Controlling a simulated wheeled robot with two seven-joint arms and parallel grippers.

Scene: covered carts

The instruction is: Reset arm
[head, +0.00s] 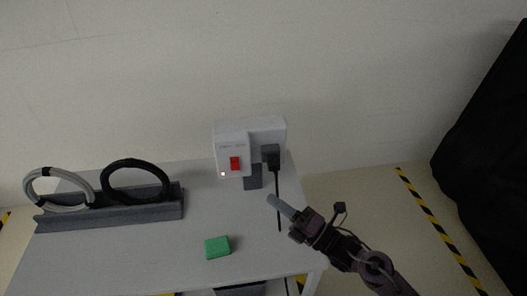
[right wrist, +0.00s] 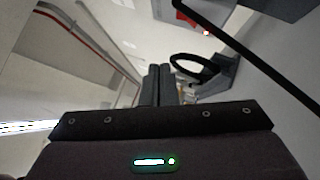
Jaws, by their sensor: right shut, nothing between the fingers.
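My right gripper (head: 273,200) reaches in from the lower right in the head view, above the right edge of the table. Its fingers are together with nothing between them; the closed fingers also show in the right wrist view (right wrist: 157,85). It is right of and below the grey-white power box, apart from it in the picture. My left gripper is not in view.
A grey-white table (head: 120,255) bears a power box (head: 262,133) with a red switch (head: 235,163) and a plugged-in black plug (head: 271,157). A green block (head: 217,247) lies in front. A rack (head: 150,212) holds a white coil (head: 58,207) and black coil (head: 108,177).

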